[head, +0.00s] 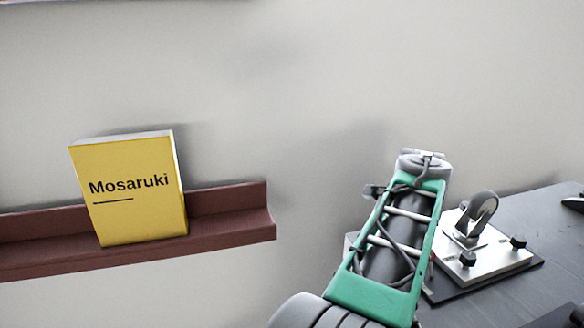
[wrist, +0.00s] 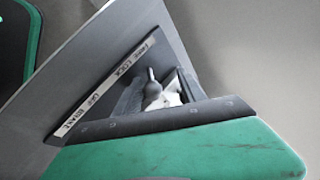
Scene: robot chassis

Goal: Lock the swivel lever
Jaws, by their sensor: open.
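A small lever with a rounded grey knob (wrist: 152,88) shows in the middle of the wrist view, next to pale metal parts. Dark grey surfaces frame it, and its foot is partly hidden. A white label strip (wrist: 105,88) runs diagonally to its left; it seems to read "FREE LOCK" and "OFF BRAKE". In the head view, a grey wheel in a bracket (head: 479,212) stands on a metal plate (head: 495,260) to the right of my green forearm. My gripper (head: 424,160) is at the forearm's far end, open; its fingers are hard to make out. I see no contact with the lever.
The plate has black knobs (head: 468,259) and lies on a dark table (head: 545,235). A yellow book (head: 130,190) stands on a reddish-brown wall shelf (head: 232,212) at left. A green surface (wrist: 190,153) with a dark riveted strip fills the bottom of the wrist view.

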